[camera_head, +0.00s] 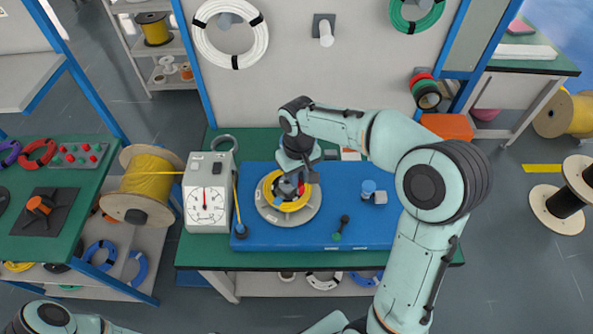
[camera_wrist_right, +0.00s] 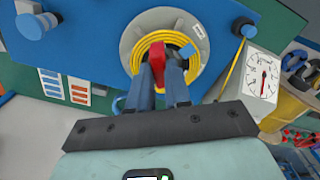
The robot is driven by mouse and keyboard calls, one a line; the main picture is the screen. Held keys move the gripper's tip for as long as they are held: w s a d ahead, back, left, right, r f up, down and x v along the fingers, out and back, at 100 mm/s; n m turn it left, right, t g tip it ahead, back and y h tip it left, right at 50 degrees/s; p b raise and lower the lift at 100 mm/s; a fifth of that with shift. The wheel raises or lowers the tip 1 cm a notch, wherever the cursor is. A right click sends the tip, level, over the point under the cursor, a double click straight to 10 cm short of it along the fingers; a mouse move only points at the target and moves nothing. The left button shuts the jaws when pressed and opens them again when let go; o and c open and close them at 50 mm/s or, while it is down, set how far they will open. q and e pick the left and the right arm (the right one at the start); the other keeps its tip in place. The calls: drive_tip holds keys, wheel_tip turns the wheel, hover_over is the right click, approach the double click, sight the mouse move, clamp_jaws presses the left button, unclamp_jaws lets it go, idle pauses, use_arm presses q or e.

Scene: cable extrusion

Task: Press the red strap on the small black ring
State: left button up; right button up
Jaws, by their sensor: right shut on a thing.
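My right gripper (camera_head: 292,184) is over the yellow cable coil (camera_head: 272,198) on a round grey plate (camera_head: 270,214). In the right wrist view my gripper (camera_wrist_right: 161,66) has its two fingers shut on the red strap (camera_wrist_right: 158,54), at the coil's edge; the red also shows in the head view (camera_head: 301,189). A blue strap (camera_wrist_right: 188,50) lies across the coil beside the fingers. I cannot make out a small black ring; the coil's middle is partly hidden by the gripper. My left gripper is out of view; only part of its arm shows at bottom left.
A grey gauge box (camera_head: 207,200) stands left of the coil, with a yellow cable running from a spool (camera_head: 147,188).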

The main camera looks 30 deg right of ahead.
drive_tip(key=b, duration=0.3)
hover_over(298, 200)
wheel_tip(298, 200, down, 5)
drive_tip(key=shift+f, duration=0.65)
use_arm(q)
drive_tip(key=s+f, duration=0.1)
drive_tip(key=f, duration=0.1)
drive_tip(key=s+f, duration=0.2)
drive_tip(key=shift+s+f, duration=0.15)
use_arm(e)
drive_tip(key=shift+w, duration=0.1)
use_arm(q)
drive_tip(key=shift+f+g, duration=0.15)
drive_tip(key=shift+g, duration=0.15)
use_arm(e)
drive_tip(key=shift+f, duration=0.1)
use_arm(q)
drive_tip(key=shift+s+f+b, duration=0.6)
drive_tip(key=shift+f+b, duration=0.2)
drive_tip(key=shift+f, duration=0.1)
use_arm(e)
drive_tip(key=shift+f, duration=1.4)
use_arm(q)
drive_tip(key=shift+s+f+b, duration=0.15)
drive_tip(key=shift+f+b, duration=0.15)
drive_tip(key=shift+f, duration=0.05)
use_arm(e)
drive_tip(key=shift+f, duration=0.6)
